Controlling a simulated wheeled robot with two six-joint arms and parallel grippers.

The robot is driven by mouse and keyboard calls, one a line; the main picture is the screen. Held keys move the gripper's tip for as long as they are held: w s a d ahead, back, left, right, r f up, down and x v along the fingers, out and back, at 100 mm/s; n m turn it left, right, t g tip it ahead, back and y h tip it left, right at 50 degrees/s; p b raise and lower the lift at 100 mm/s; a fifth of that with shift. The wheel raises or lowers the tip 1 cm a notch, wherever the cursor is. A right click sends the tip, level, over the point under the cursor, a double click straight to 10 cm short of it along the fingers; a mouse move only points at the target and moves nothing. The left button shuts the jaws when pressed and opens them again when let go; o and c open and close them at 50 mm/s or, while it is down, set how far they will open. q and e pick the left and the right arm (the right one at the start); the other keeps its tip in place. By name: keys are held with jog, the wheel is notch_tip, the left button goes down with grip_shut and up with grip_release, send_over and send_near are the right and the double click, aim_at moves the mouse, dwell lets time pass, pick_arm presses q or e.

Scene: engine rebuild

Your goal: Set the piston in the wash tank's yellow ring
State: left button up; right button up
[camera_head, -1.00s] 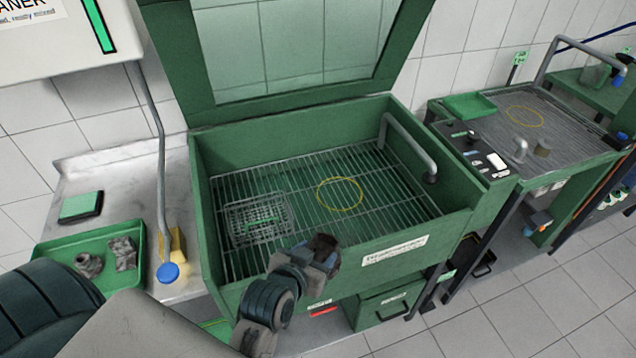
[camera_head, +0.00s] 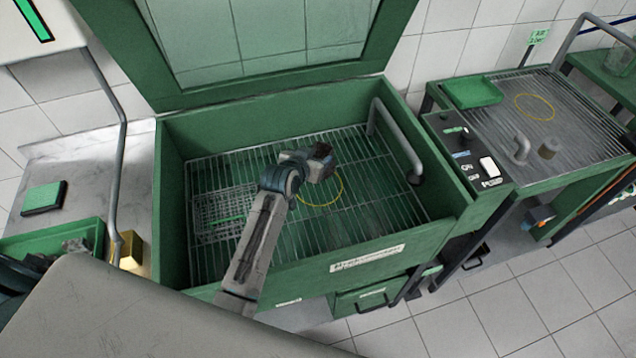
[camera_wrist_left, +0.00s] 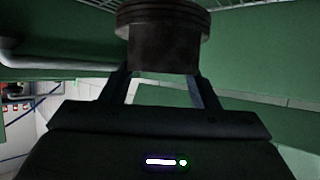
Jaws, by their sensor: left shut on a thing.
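The green wash tank (camera_head: 177,225) stands open with a wire grate inside. The yellow ring (camera_head: 341,192) lies on the grate, right of its middle, and is partly hidden by my gripper. My left gripper (camera_head: 312,163) is over the tank, just left of and above the ring. It is shut on the dark, grimy piston (camera_head: 321,153). In the left wrist view the piston (camera_wrist_left: 163,45) stands between the two fingers, with its grooved, wider end at the top of the picture. My right gripper is not in view.
A wire basket (camera_head: 222,212) sits on the grate at the left. A grey bent pipe (camera_head: 398,140) rises at the tank's right wall. The raised lid (camera_head: 270,85) stands behind. A second bench with another yellow ring (camera_head: 534,107) is at the right.

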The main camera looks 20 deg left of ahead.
pick_arm(q)
jog(key=shift+w+a, duration=0.1)
jog(key=shift+w, duration=0.15)
jog(key=f, duration=0.3)
jog(key=f+p, duration=0.1)
jog(key=f, duration=0.1)
jog(key=shift+w+f, duration=0.1)
jog(key=shift+w, duration=0.2)
jog(key=shift+f, duration=0.4)
notch_tip(320, 180, down, 3)
jog(key=shift+s+f+p, duration=0.1)
jog(key=shift+s+p, duration=0.05)
jog(key=shift+p, duration=0.3)
jog(key=shift+f, duration=0.25)
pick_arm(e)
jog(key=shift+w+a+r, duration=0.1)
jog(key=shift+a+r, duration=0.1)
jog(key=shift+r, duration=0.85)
pick_arm(q)
jog(key=shift+f, duration=0.15)
jog(key=o, duration=1.3)
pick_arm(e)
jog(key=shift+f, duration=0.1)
